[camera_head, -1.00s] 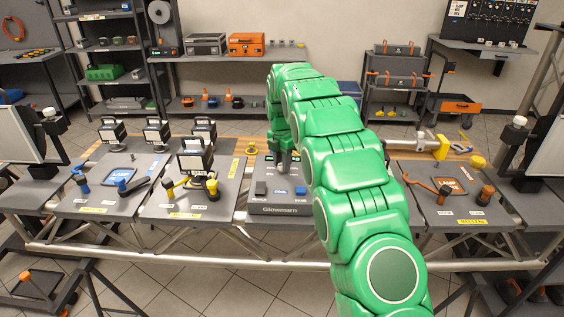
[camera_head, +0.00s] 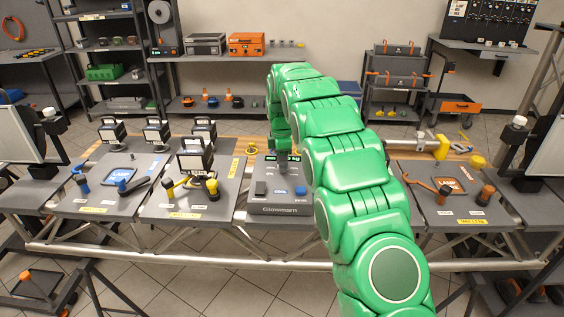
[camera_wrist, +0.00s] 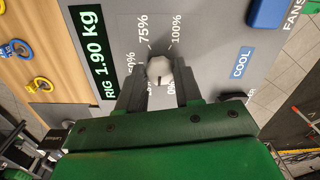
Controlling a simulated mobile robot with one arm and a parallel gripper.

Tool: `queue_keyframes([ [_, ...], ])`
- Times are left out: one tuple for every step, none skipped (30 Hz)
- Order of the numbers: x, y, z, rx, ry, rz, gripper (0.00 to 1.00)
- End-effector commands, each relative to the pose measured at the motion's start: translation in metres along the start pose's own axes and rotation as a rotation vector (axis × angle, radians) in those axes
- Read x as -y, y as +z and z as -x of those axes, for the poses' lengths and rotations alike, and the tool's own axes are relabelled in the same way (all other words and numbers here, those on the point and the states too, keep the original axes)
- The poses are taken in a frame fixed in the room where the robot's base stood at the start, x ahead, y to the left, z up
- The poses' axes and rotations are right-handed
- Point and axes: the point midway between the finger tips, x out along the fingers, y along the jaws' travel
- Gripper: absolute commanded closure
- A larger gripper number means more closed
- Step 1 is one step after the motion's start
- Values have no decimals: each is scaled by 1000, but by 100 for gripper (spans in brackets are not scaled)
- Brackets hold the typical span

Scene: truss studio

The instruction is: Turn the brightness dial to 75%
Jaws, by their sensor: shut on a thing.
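The brightness dial (camera_wrist: 159,69) is a pale faceted knob on the grey control panel (camera_wrist: 215,60). Printed marks ring it: 0%, 50%, 75% and 100% are readable, and 25% is partly covered by a finger. My gripper (camera_wrist: 160,82) is shut on the dial, with one dark finger on each side. A short dark line shows at the knob's lower edge; I cannot tell surely if it is the pointer. In the head view, the panel (camera_head: 280,209) is at mid-table, and my gripper (camera_head: 283,165) is over it, with the dial hidden.
A display (camera_wrist: 88,53) reads RIG 1.90 kg beside the dial. A blue button (camera_wrist: 268,12) and a COOL label (camera_wrist: 242,62) are on the panel's other side. Yellow and blue rings (camera_wrist: 40,85) lie on the wooden strip.

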Motion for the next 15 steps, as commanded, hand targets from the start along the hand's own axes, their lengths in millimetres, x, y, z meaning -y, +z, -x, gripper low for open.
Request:
queue_keyframes([
  [0, 0, 1, -1, 2, -44, 96],
  [0, 0, 1, -1, 2, -73, 96],
  [0, 0, 1, -1, 2, -111, 96],
  [0, 0, 1, -1, 2, -140, 96],
  [0, 0, 1, -1, 2, -168, 96],
  [0, 0, 1, -1, 2, -206, 96],
  [0, 0, 1, -1, 2, -235, 96],
  [0, 0, 1, -1, 2, -263, 96],
  [0, 0, 1, -2, 2, -302, 96],
  [0, 0, 1, -2, 2, -330, 96],
  [0, 0, 1, -2, 2, -358, 96],
  [0, 0, 1, -2, 2, -397, 96],
  [0, 0, 1, -2, 2, -425, 96],
  [0, 0, 1, -2, 2, -453, 96],
  [0, 0, 1, -2, 2, -492, 96],
])
